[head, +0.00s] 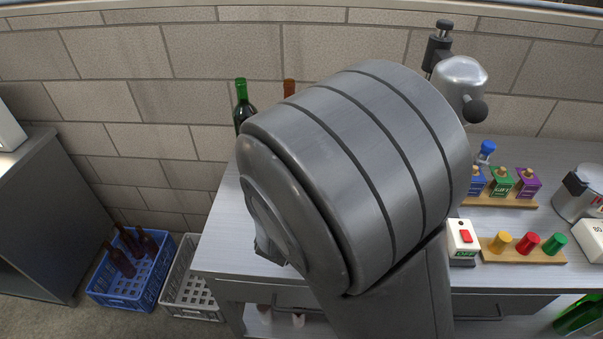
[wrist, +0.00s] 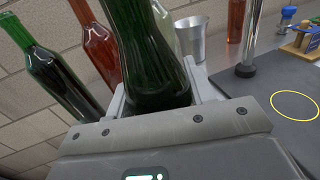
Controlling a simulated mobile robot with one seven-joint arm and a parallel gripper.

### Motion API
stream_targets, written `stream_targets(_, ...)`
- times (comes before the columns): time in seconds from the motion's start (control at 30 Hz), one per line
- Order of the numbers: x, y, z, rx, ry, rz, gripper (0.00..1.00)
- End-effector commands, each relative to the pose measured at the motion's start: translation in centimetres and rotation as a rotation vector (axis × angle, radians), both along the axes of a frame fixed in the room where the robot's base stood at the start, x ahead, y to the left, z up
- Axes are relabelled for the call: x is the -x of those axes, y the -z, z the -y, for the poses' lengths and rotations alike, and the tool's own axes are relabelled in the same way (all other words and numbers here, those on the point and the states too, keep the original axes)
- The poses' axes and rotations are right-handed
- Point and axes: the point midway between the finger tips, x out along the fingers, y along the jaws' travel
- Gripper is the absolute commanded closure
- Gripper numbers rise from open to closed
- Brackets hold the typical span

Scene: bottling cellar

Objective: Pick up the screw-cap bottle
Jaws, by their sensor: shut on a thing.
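A dark green glass bottle (wrist: 150,60) stands between the two fingers of my gripper (wrist: 156,88) in the wrist view. The fingers are shut on its body. Its top is out of frame and its base is hidden, so I cannot tell its closure or whether it touches the bench. A second dark green bottle (wrist: 52,78) is to the left, apart from my gripper. In the head view my arm hides the gripper and the held bottle; a green-topped bottle (head: 242,103) shows behind the arm.
A reddish-brown bottle (wrist: 99,42) and a metal cup (wrist: 190,38) stand close by, with an amber bottle (wrist: 236,20) farther right. A yellow ring (wrist: 295,105) marks a dark mat. Blue (head: 127,277) and grey (head: 190,287) crates sit on the floor left of the bench (head: 225,245).

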Motion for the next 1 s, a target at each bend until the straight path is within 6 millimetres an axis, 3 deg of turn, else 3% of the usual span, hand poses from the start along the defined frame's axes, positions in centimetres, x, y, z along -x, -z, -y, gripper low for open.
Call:
stream_targets(0.5, 0.3, -2.2, 3.6, -0.002, 0.002, 0.002, 0.86)
stream_targets(1.0, 0.5, -2.7, 4.5, -0.001, 0.001, 0.001, 0.86)
